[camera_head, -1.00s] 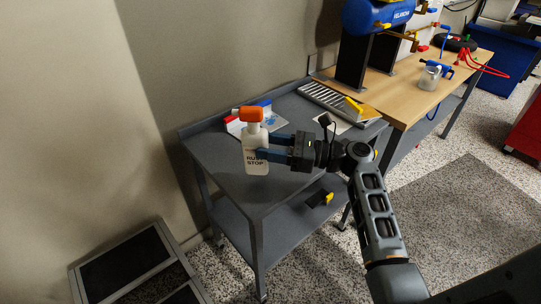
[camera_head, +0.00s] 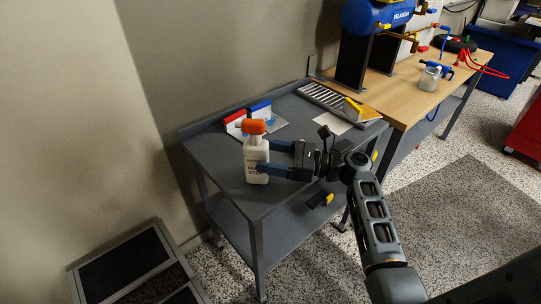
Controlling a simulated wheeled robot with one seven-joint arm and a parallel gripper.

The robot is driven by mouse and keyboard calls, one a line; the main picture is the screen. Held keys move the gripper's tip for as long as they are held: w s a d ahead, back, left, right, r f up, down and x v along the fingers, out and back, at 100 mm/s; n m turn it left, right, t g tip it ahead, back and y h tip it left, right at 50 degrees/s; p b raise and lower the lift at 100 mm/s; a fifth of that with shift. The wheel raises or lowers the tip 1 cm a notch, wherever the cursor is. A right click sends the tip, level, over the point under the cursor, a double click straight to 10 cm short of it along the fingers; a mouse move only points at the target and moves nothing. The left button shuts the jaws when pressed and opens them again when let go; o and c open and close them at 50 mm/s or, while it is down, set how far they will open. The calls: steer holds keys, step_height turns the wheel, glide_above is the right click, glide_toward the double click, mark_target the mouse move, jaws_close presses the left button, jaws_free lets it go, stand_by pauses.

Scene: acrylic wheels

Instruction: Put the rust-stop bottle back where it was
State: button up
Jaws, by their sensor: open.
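The rust-stop bottle (camera_head: 254,150), white with an orange cap and dark lettering, stands upright near the front-left part of the grey cart's top (camera_head: 215,152). My gripper (camera_head: 263,156) reaches in from the right, with its blue fingers apart. The far finger is beside the bottle's right side, and the near finger overlaps the lower part of the bottle in the picture. Part of the label is hidden behind that finger. The bottle's base appears to rest on the cart top.
Behind the bottle lie red, white and blue items (camera_head: 258,112) against the cart's back edge. A slotted metal tray (camera_head: 330,101) and a white sheet (camera_head: 330,118) lie further right. A wooden bench (camera_head: 400,95) with a blue machine (camera_head: 375,15) adjoins the cart.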

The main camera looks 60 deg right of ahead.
steer(key=v, duration=1.1)
steer(key=shift+s+d, duration=0.2)
steer(key=shift+s, duration=0.15)
